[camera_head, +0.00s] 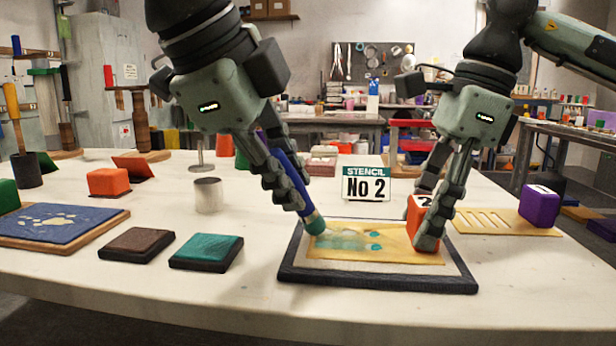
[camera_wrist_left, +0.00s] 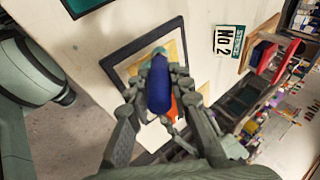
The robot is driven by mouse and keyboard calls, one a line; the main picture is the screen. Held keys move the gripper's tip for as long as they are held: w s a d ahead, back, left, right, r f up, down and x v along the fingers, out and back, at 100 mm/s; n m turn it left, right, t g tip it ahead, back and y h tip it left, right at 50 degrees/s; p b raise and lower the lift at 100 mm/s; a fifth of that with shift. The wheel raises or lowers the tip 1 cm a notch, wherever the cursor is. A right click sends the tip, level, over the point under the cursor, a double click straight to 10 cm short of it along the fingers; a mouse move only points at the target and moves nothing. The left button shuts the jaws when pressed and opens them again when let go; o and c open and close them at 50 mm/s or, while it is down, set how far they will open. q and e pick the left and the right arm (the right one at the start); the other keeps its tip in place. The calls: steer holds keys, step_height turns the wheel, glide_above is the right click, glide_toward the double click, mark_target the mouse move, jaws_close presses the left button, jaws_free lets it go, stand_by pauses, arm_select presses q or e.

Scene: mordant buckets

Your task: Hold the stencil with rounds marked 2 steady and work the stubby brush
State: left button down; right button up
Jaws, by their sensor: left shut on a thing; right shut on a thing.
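The tan stencil (camera_head: 400,256) lies on a pale sheet in a dark frame (camera_head: 380,284). Teal paint shows on its left part and over some round holes. An orange block marked 2 (camera_head: 420,206) stands on the stencil's right end. My right gripper (camera_head: 428,236) is shut on this block. My left gripper (camera_head: 298,204) is shut on the stubby brush with a blue handle (camera_head: 288,160), tilted with its teal end at the stencil's left edge. In the left wrist view the blue handle (camera_wrist_left: 159,85) hides part of the stencil. Exact bristle contact cannot be told.
A teal pad (camera_head: 206,250) and a brown pad (camera_head: 137,244) lie left of the frame. A metal cup (camera_head: 208,195) stands behind them. A "Stencil No 2" sign (camera_head: 366,185) stands behind the frame. A slotted stencil (camera_head: 500,222) with a purple block (camera_head: 539,206) lies right.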

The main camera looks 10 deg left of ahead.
arm_select(q)
steer(key=shift+a+f, duration=0.1)
steer(key=shift+a, duration=1.85)
step_height(320, 180, up, 6)
step_height(320, 180, up, 3)
steer(key=shift+r, duration=0.1)
steer(key=shift+d, duration=0.1)
stand_by(1.4)
